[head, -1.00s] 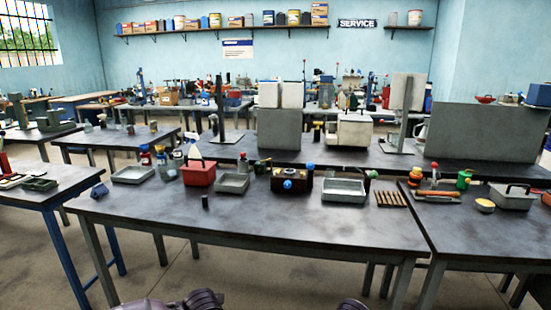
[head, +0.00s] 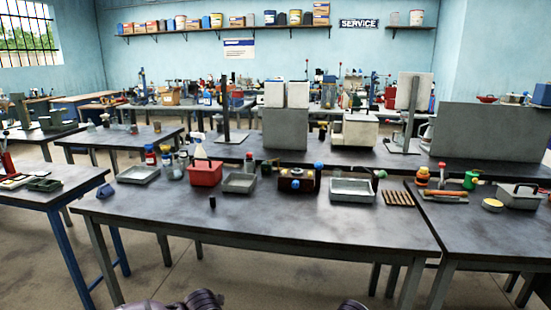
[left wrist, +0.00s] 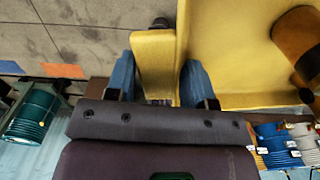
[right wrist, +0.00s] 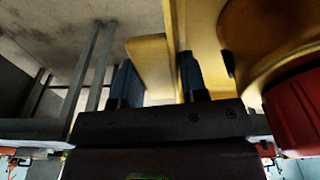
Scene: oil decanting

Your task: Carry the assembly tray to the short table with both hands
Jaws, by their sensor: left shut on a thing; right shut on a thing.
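The yellow assembly tray shows in the left wrist view (left wrist: 235,45) and in the right wrist view (right wrist: 203,30). My left gripper (left wrist: 156,78) is shut on its yellow edge part, one blue finger on each side. My right gripper (right wrist: 158,78) is shut on a similar yellow part. An orange-brown rounded thing (left wrist: 297,38) is at the tray in the left wrist view. A large yellow-brown round thing (right wrist: 270,40) and a red thing (right wrist: 298,108) are beside the right gripper. The tray and both grippers are out of the head view. I cannot tell which table is the short one.
A long dark table (head: 270,220) is ahead, its front half mostly bare except for a small black cylinder (head: 212,203). Metal trays, a red bin (head: 206,175) and bottles line its back. Another table (head: 50,190) stands at left, one (head: 480,225) at right.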

